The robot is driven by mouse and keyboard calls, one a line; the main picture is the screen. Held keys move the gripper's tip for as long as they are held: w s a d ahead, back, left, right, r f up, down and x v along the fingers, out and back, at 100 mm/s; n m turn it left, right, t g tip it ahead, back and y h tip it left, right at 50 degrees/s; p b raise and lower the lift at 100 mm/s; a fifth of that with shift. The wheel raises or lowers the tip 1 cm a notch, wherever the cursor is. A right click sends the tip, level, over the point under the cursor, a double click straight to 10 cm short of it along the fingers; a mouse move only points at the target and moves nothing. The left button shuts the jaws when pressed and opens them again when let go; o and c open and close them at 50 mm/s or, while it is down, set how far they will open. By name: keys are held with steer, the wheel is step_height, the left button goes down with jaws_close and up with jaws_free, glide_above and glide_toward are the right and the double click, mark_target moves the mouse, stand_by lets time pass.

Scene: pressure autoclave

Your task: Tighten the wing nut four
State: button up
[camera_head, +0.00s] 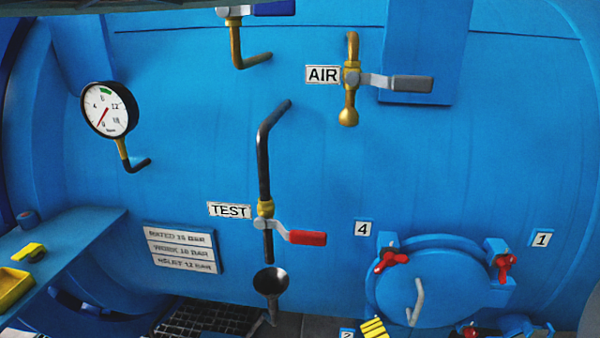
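The round blue hatch (440,285) is at the lower right of the blue vessel, with a pale handle on its face. The red wing nut four (391,260) sits at the hatch's upper left rim, just below the label 4 (363,228). A second red wing nut (504,266) is at the upper right rim, near the label 1 (541,238). Another red piece shows at the bottom edge, partly cut off. How tight the nuts are cannot be told. My gripper is not in view.
A TEST valve with a red lever (306,238) stands above a black funnel (270,281). An AIR valve with a grey lever (411,84) is above the hatch. A gauge (110,109) is at left. A blue shelf (75,245) holds a yellow tray (14,287).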

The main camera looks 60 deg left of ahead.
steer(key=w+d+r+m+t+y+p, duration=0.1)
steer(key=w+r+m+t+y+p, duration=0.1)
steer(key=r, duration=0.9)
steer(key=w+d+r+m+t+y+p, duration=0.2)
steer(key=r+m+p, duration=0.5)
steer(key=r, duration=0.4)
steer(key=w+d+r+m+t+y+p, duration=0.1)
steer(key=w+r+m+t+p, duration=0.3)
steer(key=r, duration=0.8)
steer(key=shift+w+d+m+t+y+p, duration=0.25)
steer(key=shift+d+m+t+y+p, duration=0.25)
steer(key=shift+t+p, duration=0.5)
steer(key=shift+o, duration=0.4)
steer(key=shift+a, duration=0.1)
